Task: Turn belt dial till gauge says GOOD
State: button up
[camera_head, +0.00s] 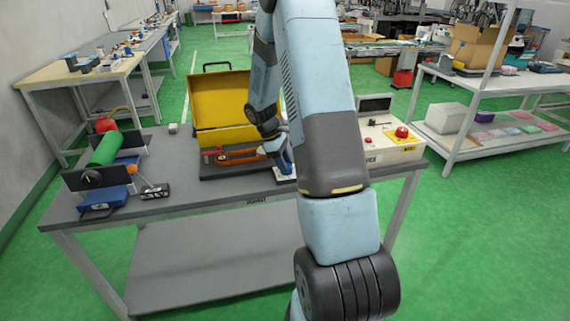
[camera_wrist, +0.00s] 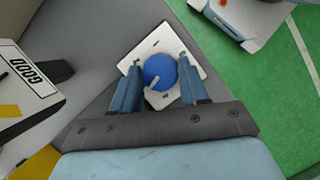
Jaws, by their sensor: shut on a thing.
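The blue dial (camera_wrist: 160,72) with a pale pointer mark sits on a white square plate (camera_wrist: 134,62) in the wrist view. The pointer aims to the lower left there. My gripper (camera_wrist: 158,68) is shut on the dial, with one blue finger on each side. In the head view my gripper (camera_head: 281,158) reaches down to the plate (camera_head: 284,178) at the bench's front middle, and the dial is hidden. A white panel marked GOOD (camera_wrist: 40,77) shows at the left of the wrist view. I cannot tell a needle position on it.
The grey bench (camera_head: 205,190) holds a yellow case (camera_head: 222,98), a green roller (camera_head: 105,148) at the left, and a white control box with a red button (camera_head: 402,132) at the right. Green floor surrounds the bench.

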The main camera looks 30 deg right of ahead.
jog(key=o, duration=1)
jog(key=v, duration=1.3)
jog(key=shift+w+a+r, duration=0.1)
jog(key=shift+r, duration=0.2)
